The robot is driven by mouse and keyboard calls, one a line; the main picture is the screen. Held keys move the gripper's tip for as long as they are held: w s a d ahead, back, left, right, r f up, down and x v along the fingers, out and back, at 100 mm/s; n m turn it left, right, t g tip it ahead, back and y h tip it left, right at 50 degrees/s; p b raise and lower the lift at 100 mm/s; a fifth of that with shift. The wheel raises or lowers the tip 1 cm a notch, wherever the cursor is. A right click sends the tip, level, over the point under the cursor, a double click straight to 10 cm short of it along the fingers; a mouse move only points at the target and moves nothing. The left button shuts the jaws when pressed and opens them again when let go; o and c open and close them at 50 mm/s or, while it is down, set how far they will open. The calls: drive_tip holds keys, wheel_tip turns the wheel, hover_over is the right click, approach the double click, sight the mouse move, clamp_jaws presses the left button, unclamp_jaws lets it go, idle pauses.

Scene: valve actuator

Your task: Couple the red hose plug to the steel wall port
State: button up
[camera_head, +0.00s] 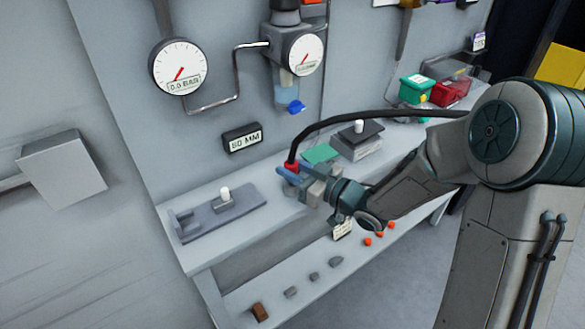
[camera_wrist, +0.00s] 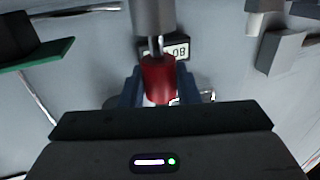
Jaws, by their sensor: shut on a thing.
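The red hose plug (camera_head: 291,168) is held by my gripper (camera_head: 300,178) above the bench, with a black hose (camera_head: 370,114) arching from it to the right. In the wrist view the red plug (camera_wrist: 158,82) sits between my two blue fingers (camera_wrist: 158,90), which are shut on it. A grey cylinder (camera_wrist: 153,16) with a thin steel stem lies in line with the plug there. I cannot tell whether the stem belongs to the plug or to something beyond it. I cannot clearly make out the steel wall port in either view.
The bench (camera_head: 215,250) runs along the grey wall. A grey fixture plate (camera_head: 240,203) lies to the left, and a black-topped block (camera_head: 358,137) and a green plate (camera_head: 320,153) to the right.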

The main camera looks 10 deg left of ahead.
drive_tip(key=shift+f+b, duration=1.1)
drive_tip(key=shift+f, duration=0.1)
drive_tip(key=o, duration=1.1)
drive_tip(key=shift+o, duration=0.2)
drive_tip(key=shift+d, duration=0.1)
drive_tip(key=v, duration=1.3)
drive_tip(key=shift+s+d+b, duration=0.15)
drive_tip(key=shift+d+b, duration=0.15)
drive_tip(key=shift+b, duration=0.05)
drive_tip(key=shift+r, duration=0.1)
